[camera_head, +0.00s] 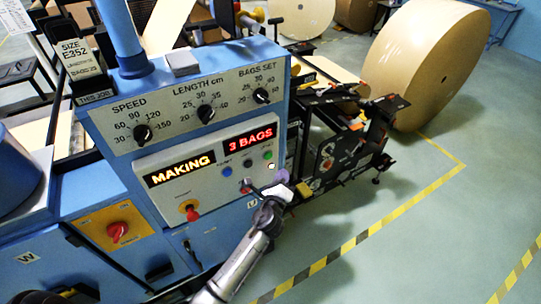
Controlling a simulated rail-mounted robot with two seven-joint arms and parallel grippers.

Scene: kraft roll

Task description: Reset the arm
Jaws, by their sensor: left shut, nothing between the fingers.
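My left arm (238,262) comes up from the bottom edge to the front of the blue machine (215,235). My left gripper (258,190) is at the lower right corner of the light control panel (180,165), just below its small buttons. Its fingers are shut with nothing between them. The fingertips look small and close to the panel; I cannot tell whether they touch it. A lilac piece (282,177) shows right beside the gripper. My right gripper is not in view.
The panel has lit displays reading MAKING (180,170) and 3 BAGS (250,138), a red knob (190,211) and black dials (143,134). A red switch (118,231) sits at left. A large kraft roll (425,60) stands behind. Striped tape (375,228) crosses open floor at right.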

